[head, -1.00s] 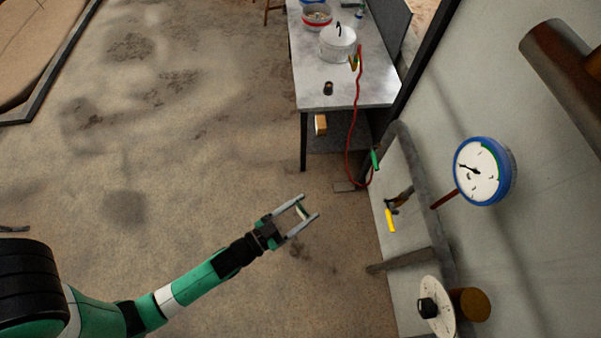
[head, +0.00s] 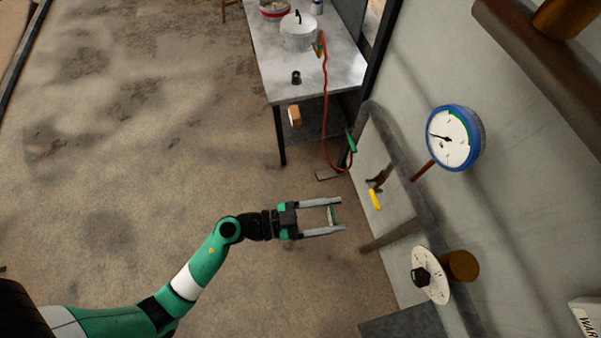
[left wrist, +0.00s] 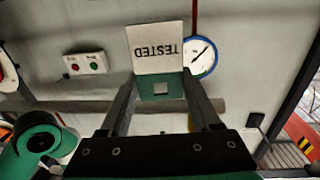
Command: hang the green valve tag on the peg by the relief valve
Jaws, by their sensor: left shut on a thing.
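The green valve tag (head: 333,216) is a thin pale-green piece between the fingertips of my left gripper (head: 341,214). In the left wrist view the tag (left wrist: 163,97) shows a green part with a square hole, and a white face above it reads TESTED upside down. My left gripper is shut on it, held apart from the wall. A yellow-handled valve (head: 375,199) is on the pipework to the right of the gripper; I cannot tell whether it is the relief valve. I cannot make out the peg. My right gripper is not in view.
A blue-rimmed gauge (head: 453,138) and a white dial with a black knob (head: 428,277) stand out from the wall. A grey pipe (head: 402,170) runs along it. Floor at left is clear.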

